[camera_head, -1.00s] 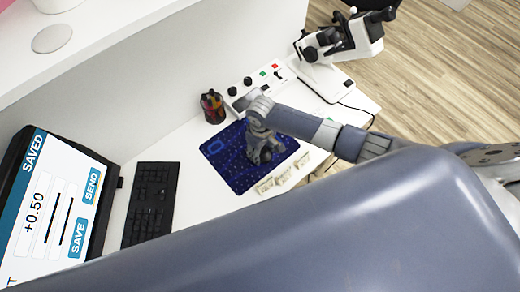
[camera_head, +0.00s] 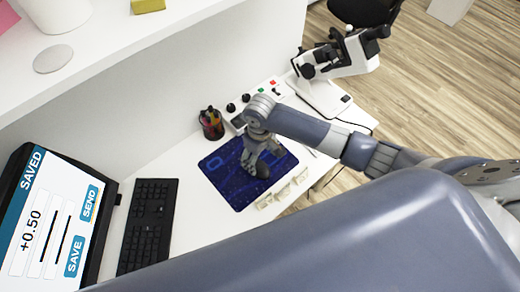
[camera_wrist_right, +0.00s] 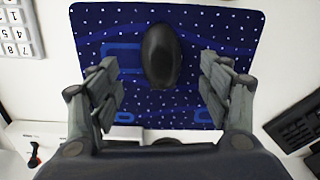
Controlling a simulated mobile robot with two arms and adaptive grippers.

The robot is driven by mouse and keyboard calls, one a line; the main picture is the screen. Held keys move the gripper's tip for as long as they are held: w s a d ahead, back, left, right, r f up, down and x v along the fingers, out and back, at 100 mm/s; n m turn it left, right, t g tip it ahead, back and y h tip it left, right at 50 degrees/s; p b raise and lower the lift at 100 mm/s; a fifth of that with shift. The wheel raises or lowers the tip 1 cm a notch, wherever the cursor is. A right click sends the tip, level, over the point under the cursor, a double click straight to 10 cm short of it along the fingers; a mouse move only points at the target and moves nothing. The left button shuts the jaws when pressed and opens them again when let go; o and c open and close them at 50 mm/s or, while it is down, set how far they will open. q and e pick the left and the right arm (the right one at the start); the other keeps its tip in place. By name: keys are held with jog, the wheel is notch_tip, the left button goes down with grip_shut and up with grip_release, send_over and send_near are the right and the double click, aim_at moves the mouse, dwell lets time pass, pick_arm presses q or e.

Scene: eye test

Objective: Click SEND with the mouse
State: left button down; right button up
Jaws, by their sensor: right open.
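The black mouse (camera_head: 262,170) lies on the blue dotted mouse mat (camera_head: 222,188). It also shows in the right wrist view (camera_wrist_right: 160,55). My right gripper (camera_head: 263,158) is over the mat at the mouse. In the wrist view its open fingers (camera_wrist_right: 160,75) stand on either side of the mouse, with a gap on each side. The monitor (camera_head: 45,225) at the left shows "SAVED" at its top, the value +0.50, a SEND button (camera_head: 89,202) and a SAVE button (camera_head: 74,256). I see no cursor on it. My left gripper is not in view.
A black keyboard (camera_head: 148,225) lies between monitor and mat. A pen cup (camera_head: 211,124) and a control box with knobs (camera_head: 262,97) stand behind the mat. A white microscope (camera_head: 335,75) is at the back right. Small pale pieces (camera_head: 282,194) lie along the mat's front edge.

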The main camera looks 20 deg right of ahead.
aim_at(260, 167)
notch_tip(260, 167, up, 5)
jog(key=shift+f, duration=0.1)
dwell(0.7)
